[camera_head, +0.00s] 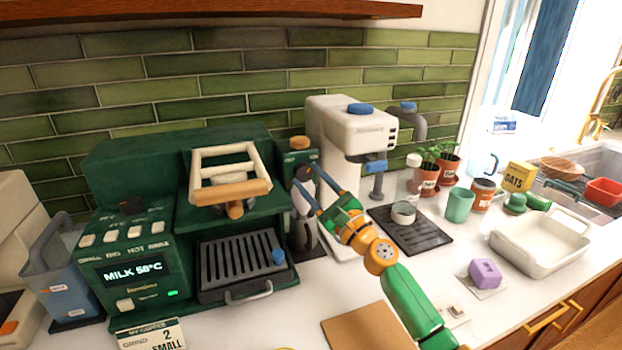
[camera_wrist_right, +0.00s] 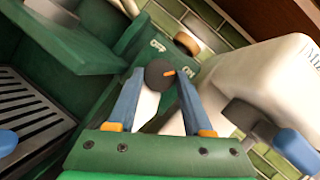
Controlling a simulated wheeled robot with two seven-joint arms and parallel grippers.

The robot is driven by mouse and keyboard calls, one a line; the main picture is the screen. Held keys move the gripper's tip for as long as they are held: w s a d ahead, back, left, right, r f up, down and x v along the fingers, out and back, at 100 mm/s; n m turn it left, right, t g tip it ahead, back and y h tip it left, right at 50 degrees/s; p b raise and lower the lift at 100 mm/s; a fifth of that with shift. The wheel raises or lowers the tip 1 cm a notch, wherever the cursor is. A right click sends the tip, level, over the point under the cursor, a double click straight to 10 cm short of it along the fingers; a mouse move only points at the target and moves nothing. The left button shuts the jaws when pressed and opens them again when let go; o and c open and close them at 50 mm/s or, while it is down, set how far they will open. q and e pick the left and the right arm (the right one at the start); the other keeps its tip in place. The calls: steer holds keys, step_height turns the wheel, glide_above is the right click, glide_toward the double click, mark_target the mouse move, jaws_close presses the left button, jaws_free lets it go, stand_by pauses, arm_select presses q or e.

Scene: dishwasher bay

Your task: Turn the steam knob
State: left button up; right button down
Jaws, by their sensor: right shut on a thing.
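The steam knob (camera_wrist_right: 160,73) is a round dark knob with an orange mark on the green coffee machine (camera_head: 180,150). It sits on the machine's right-hand panel and shows best in the right wrist view. My right gripper (camera_wrist_right: 161,88) is shut on the knob, one blue finger on each side of it. In the head view my right gripper (camera_head: 307,178) reaches the panel from the lower right, and its fingers largely hide the knob. My left gripper is in neither view.
A white machine with a blue cap (camera_head: 350,120) stands close to the right of my gripper. A wooden-coloured knob (camera_wrist_right: 187,43) is above the steam knob. A drip tray (camera_head: 240,265), a black mat (camera_head: 425,236) and a white basin (camera_head: 540,250) are on the counter.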

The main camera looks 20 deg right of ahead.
steer(key=n+g+p, duration=0.1)
steer(key=n, duration=0.1)
steer(key=r+n+y+p, duration=0.1)
steer(key=n, duration=0.2)
steer(key=shift+d+g, duration=0.15)
steer(key=shift+g, duration=0.25)
steer(key=n+g+p, duration=0.1)
steer(key=n, duration=0.1)
steer(key=n+p, duration=0.1)
steer(key=n, duration=0.1)
steer(key=shift+r+g, duration=0.2)
steer(key=shift+g, duration=0.2)
steer(key=n+p, duration=0.1)
steer(key=n+g+p, duration=0.1)
steer(key=n+p, duration=0.2)
steer(key=shift+r+g+h, duration=0.3)
steer(key=shift+n+g+h+p, duration=0.5)
steer(key=shift+n+h+p, duration=0.1)
steer(key=shift+n+p, duration=1.1)
steer(key=shift+c, duration=1.5)
jaws_free()
steer(key=shift+w+f, duration=0.2)
steer(key=shift+f, duration=0.05)
